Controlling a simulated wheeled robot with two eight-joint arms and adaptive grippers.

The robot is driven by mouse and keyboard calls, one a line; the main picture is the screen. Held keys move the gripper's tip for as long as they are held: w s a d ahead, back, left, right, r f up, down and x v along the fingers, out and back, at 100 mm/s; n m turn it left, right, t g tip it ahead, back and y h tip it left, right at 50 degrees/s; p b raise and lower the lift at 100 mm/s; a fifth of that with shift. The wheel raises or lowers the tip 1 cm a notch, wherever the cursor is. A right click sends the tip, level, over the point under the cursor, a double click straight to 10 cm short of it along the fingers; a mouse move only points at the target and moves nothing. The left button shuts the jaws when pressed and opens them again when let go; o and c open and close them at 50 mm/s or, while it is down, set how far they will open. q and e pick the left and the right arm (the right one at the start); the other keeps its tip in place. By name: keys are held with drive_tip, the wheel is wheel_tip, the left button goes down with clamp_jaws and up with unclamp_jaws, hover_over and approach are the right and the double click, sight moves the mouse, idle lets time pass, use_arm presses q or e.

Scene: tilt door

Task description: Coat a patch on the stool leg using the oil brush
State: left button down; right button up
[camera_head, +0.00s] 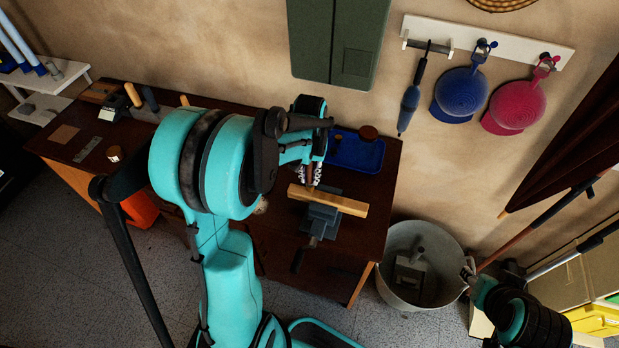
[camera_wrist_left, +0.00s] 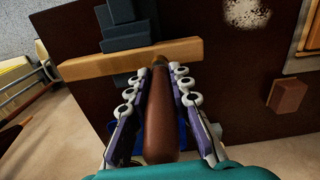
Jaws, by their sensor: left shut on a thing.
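The stool leg (camera_head: 335,201) is a light wooden bar lying across a grey-blue vise (camera_head: 322,215) on the dark bench. It also shows in the left wrist view (camera_wrist_left: 100,66). My left gripper (camera_head: 312,176) is above the bench, right by the leg's back side. In the left wrist view, its fingers (camera_wrist_left: 158,95) are shut on the brown handle of the oil brush (camera_wrist_left: 160,122). The brush's far end overlaps the leg's edge in that view. Its bristles are hidden, and I cannot tell whether they touch the leg.
A blue tray (camera_head: 362,153) lies behind the leg, with a round brown object (camera_head: 369,132) at its rim. A metal bucket (camera_head: 398,287) stands right of the bench. Caps (camera_head: 460,95) hang on the wall. Tools and small pieces lie on the bench's left part.

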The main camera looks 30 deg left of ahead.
sight(312, 170)
use_arm(q)
drive_tip(key=r, duration=0.1)
drive_tip(key=r+p, duration=0.1)
drive_tip(key=r, duration=0.1)
drive_tip(key=shift+d+r+p, duration=0.2)
drive_tip(key=shift+d+p, duration=0.1)
drive_tip(key=shift+d, duration=0.05)
drive_tip(key=shift+a+r+p, duration=0.15)
drive_tip(key=shift+r+p, duration=0.4)
drive_tip(key=shift+r, duration=0.1)
drive_tip(key=shift+r+p, duration=0.75)
drive_tip(key=shift+r, duration=0.35)
